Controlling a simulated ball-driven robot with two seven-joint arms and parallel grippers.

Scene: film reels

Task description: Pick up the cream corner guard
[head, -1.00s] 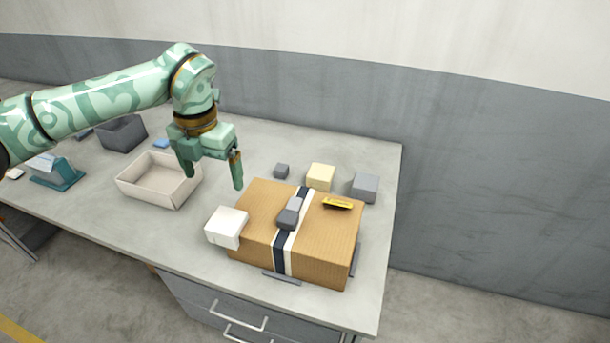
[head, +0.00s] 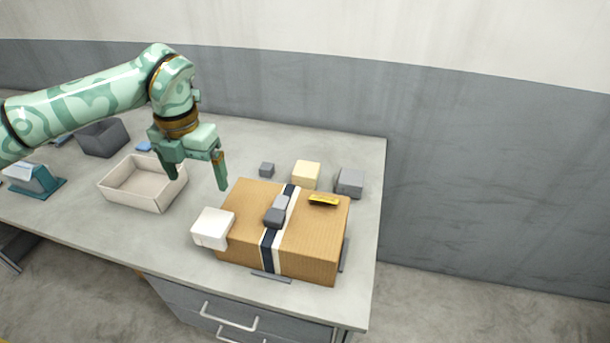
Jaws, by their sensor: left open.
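The cream corner guard (head: 306,174) is a pale yellow block on the table, just behind the cardboard box (head: 312,238). It stands between a small dark grey block (head: 266,169) and a larger grey block (head: 350,182). My left gripper (head: 197,180) is open and empty, fingers pointing down. It hangs above the table, between the open cream tray and the box, to the left of the cream guard and apart from it. My right gripper is not in view.
A white block (head: 213,229) sits at the box's front left corner. The box top carries a grey tape-like tool (head: 277,212) and a yellow item (head: 323,199). An open cream tray (head: 123,197), a dark grey bin (head: 104,139) and a teal dispenser (head: 36,181) stand left.

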